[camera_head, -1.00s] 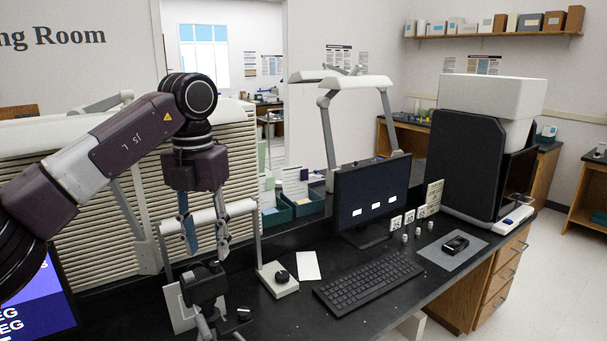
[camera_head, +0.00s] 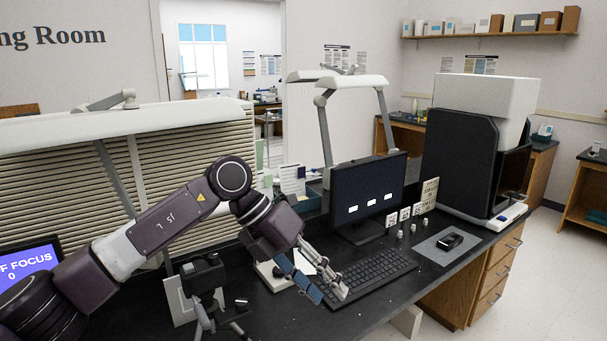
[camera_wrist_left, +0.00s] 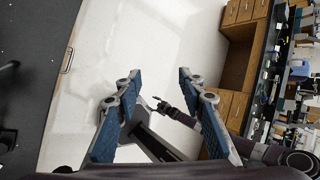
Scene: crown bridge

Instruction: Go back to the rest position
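My left gripper (camera_head: 330,295) reaches in from the left in the head view, tilted down and to the right. It appears over the front left end of the black keyboard (camera_head: 375,278). In the left wrist view my left gripper (camera_wrist_left: 159,78) has its two blue-padded fingers spread wide, with nothing between them. Beyond them lies the pale floor (camera_wrist_left: 130,45). What looks like my right arm shows low in the left wrist view, with its gripper (camera_wrist_left: 162,104) small and dark. Its fingers are too small to read. The right arm is not in the head view.
A black bench (camera_head: 375,320) carries a monitor (camera_head: 368,192), a dark stand (camera_head: 203,275) near my left forearm, small bottles, a grey mat (camera_head: 437,252) and a large black-and-white machine (camera_head: 460,165). A slatted panel (camera_head: 110,170) stands behind my arm. Open floor (camera_head: 545,300) lies right.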

